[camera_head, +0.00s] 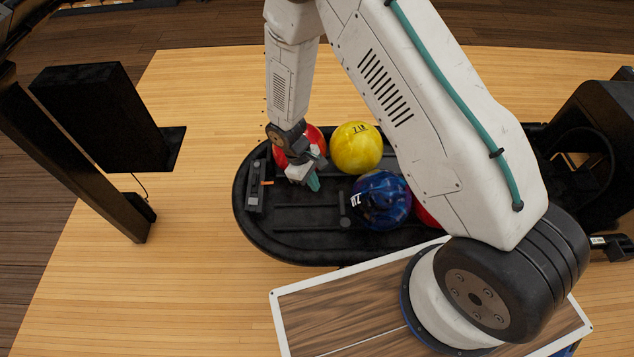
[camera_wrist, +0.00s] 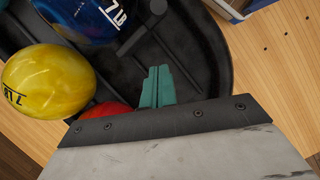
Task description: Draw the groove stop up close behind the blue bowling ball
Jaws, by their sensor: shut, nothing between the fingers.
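The blue bowling ball (camera_head: 381,200) sits on the black ball return tray (camera_head: 290,245), right of my gripper. It also shows at the top of the wrist view (camera_wrist: 88,18). A dark bar with a round knob, which looks like the groove stop (camera_head: 343,209), stands across the groove just left of the blue ball. Its knob shows beside the ball in the wrist view (camera_wrist: 157,6). I cannot tell whether they touch. My gripper (camera_head: 314,183) has its teal fingers shut and empty (camera_wrist: 156,86), above the tray and left of the stop, apart from it.
A yellow ball (camera_head: 356,147) lies behind the blue one. A red ball (camera_head: 312,137) is partly hidden behind my gripper, another red ball (camera_head: 425,214) behind my arm. A dark block with an orange tab (camera_head: 256,186) stands at the tray's left end. A wood-topped table (camera_head: 335,318) is in front.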

